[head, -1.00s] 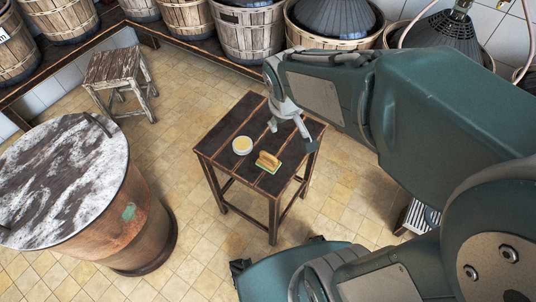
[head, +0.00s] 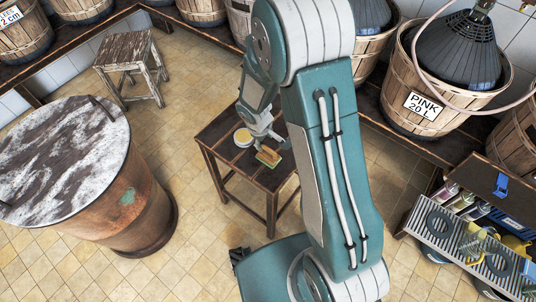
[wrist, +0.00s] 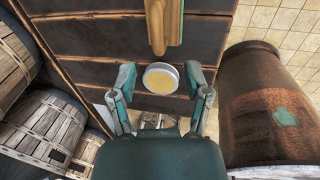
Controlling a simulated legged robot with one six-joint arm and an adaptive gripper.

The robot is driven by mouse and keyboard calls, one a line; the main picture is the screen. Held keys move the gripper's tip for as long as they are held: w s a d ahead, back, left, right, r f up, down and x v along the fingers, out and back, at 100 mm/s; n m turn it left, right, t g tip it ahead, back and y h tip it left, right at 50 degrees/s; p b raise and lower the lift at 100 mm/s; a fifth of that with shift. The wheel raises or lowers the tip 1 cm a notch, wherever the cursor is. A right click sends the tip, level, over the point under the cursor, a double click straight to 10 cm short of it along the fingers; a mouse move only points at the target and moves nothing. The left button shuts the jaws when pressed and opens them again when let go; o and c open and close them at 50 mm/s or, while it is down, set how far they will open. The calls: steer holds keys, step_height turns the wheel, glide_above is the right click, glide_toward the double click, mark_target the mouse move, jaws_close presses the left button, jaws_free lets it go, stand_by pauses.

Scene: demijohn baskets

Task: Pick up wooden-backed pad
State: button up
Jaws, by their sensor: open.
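The wooden-backed pad (head: 269,156) lies on the small dark plank table (head: 222,128), near its front right part. Its tan wooden back also shows at the top edge of the wrist view (wrist: 165,22), partly cut off. My gripper (head: 264,141) is just above the table, close beside the pad on its far side. In the wrist view its two fingers (wrist: 160,76) are spread apart with nothing held between them. The pad lies beyond the fingertips in that view. My arm hides the table's right part in the head view.
A round pale tin (head: 243,137) stands on the table left of the pad; it appears between my fingers in the wrist view. A rusty drum (head: 130,215) stands left, a wooden stool (head: 128,60) behind. Baskets line the back wall. A toolbox (head: 470,240) sits right.

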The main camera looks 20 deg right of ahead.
mark_target(269, 149)
step_height(269, 149, down, 3)
steer(key=shift+w+d+r, duration=0.1)
steer(key=shift+r, duration=0.1)
steer(key=shift+d+f, duration=0.35)
steer(key=shift+f, duration=0.15)
steer(key=f, duration=0.2)
steer(key=d+f, duration=0.1)
steer(key=shift+w+f, duration=0.25)
steer(key=shift+w+a+f, duration=0.1)
steer(key=shift+f, duration=0.4)
jaws_close()
